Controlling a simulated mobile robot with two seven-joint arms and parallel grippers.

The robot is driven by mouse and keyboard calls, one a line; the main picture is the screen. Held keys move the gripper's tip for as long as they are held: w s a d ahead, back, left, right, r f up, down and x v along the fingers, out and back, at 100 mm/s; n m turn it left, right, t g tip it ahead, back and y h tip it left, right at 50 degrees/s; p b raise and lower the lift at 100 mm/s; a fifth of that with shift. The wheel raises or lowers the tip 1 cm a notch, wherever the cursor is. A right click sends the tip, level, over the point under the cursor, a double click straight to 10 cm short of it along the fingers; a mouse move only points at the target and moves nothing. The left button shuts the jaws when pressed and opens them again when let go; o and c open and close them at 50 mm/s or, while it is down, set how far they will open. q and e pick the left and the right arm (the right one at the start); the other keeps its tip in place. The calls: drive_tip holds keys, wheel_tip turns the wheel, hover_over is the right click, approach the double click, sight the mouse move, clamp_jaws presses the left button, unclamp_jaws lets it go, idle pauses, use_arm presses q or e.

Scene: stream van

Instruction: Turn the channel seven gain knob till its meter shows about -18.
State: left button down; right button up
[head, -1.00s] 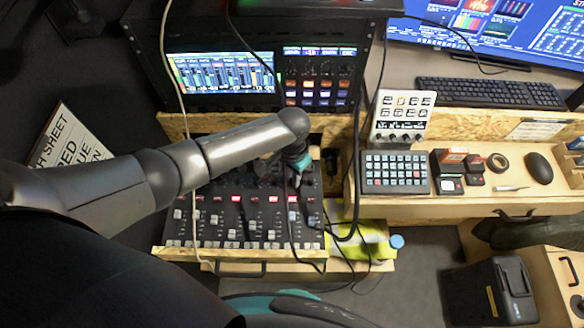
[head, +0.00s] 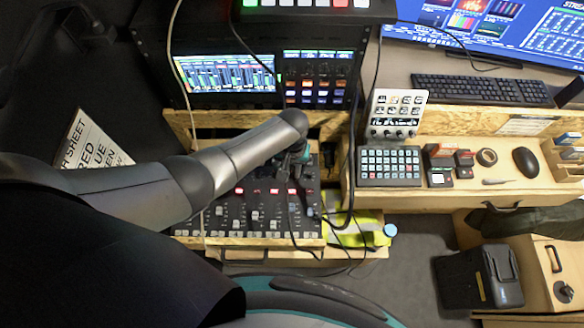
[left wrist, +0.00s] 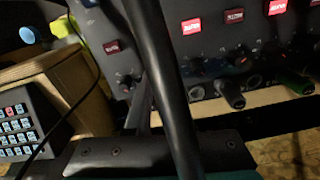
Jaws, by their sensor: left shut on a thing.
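The mixer (head: 247,219) is a dark panel with fader rows, small knobs and red-lit labels, below the rack. My left gripper (head: 298,174) reaches down onto its upper right part, pointing at the knob rows. It is shut on a small knob, which its fingers hide. In the left wrist view, dark fingers (left wrist: 152,95) stand against the panel (left wrist: 210,45), with a small knob (left wrist: 127,82) beside them. The meter screen (head: 225,74) shows green and blue bars; its numbers are too small to read. My right gripper is not in view.
Black cables hang over the mixer's right side, and plugs (left wrist: 230,95) stick out of its edge. A button pad (head: 390,166) and an upright key panel (head: 397,113) stand just right. A yellow cloth (head: 355,232) lies by the mixer's lower right corner.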

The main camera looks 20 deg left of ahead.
sight(292, 173)
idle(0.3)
use_arm(q)
drive_tip(key=c, duration=0.8)
unclamp_jaws()
drive_tip(key=shift+r+p, duration=2.4)
drive_tip(key=shift+r, duration=5.25)
